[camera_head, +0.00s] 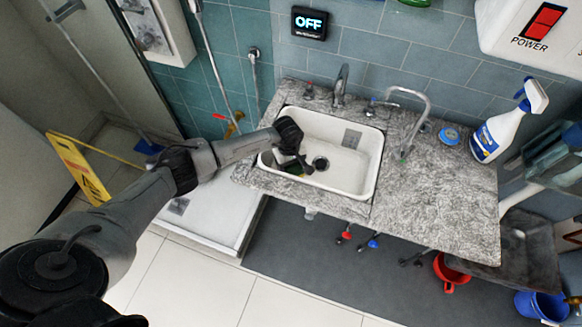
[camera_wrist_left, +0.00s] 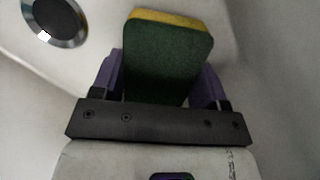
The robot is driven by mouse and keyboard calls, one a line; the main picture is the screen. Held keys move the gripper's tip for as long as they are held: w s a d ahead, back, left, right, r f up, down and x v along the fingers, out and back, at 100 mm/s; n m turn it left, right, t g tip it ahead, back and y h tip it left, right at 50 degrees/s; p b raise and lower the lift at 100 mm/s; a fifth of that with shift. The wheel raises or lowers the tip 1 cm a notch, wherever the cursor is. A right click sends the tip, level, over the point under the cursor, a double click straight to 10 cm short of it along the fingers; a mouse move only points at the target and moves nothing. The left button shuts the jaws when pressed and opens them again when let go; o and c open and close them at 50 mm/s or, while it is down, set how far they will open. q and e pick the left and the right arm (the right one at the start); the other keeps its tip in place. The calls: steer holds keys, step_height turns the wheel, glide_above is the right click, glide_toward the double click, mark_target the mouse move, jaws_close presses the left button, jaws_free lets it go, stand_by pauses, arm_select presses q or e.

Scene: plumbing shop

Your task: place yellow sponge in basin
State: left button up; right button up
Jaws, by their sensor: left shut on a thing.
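The yellow sponge (camera_wrist_left: 168,60) has a dark green face and a yellow edge. In the left wrist view it sits between the two purple fingers of my left gripper (camera_wrist_left: 163,85), which is shut on it. In the head view my left gripper (camera_head: 294,166) is inside the white basin (camera_head: 372,165), over its left part. The sponge shows there only as a small dark green and yellow patch, mostly hidden by the gripper. I cannot tell whether it touches the basin floor. The drain (camera_head: 320,163) is just right of the gripper. My right gripper is not in view.
The basin is set in a grey speckled counter (camera_head: 440,200). Taps (camera_head: 341,85) and a curved spout (camera_head: 418,110) stand behind and right of it. A spray bottle (camera_head: 500,132) and a blue round item (camera_head: 450,135) are at right. A yellow sign (camera_head: 80,168) stands at left.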

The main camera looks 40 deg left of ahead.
arm_select(q)
step_height(320, 180, down, 2)
steer(key=shift+f, duration=0.1)
steer(key=o, duration=0.9)
steer(key=shift+c, duration=0.2)
